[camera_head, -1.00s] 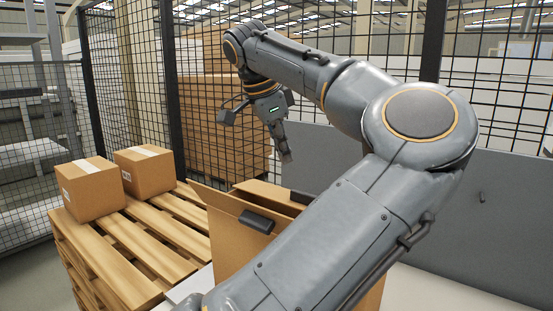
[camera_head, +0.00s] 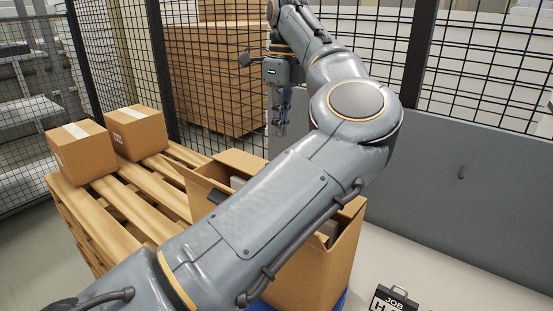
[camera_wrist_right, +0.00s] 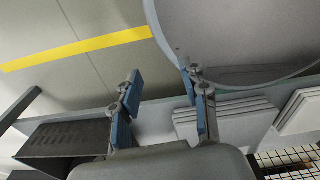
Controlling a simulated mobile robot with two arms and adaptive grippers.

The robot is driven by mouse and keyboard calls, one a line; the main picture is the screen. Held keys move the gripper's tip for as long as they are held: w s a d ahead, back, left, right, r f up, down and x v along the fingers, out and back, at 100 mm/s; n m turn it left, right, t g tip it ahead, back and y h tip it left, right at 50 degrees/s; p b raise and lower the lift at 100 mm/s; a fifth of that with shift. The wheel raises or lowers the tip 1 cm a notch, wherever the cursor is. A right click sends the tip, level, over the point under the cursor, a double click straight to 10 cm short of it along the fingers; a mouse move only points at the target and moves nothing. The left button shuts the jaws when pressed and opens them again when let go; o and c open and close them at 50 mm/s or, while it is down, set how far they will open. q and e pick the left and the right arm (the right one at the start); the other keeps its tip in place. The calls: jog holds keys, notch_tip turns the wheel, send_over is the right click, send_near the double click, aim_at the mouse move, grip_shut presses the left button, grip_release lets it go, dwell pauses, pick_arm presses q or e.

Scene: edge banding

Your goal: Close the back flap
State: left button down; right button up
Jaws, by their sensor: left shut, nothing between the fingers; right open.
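An open cardboard box (camera_head: 322,270) stands at the middle of the head view, largely hidden behind my left arm. One raised flap (camera_head: 200,190) shows at its left, and a far panel (camera_head: 243,162) shows at the back; I cannot tell how far the back flap is folded. My left gripper (camera_head: 278,130) is shut and empty, pointing down beyond the box's back side, apart from it in the picture. My right gripper (camera_wrist_right: 163,105) is open and empty in the right wrist view, with no box between its fingers.
Two closed cartons (camera_head: 82,152) (camera_head: 138,132) sit on a wooden pallet (camera_head: 110,215) at left. A grey panel (camera_head: 450,200) and mesh fence stand behind. A black job sign (camera_head: 393,299) lies at lower right. Grey stacked plates (camera_wrist_right: 228,118) show in the right wrist view.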

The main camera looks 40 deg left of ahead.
pick_arm(q)
jog(key=f, duration=0.2)
jog(key=f+p, duration=0.1)
jog(key=f, duration=0.2)
jog(key=shift+s+f, duration=0.25)
jog(key=shift+f, duration=0.15)
jog(key=shift+s+f, duration=0.1)
jog(key=shift+f, duration=0.6)
pick_arm(e)
jog(key=shift+w+d+r, duration=0.2)
jog(key=shift+w+r, duration=0.5)
jog(key=shift+r, duration=0.05)
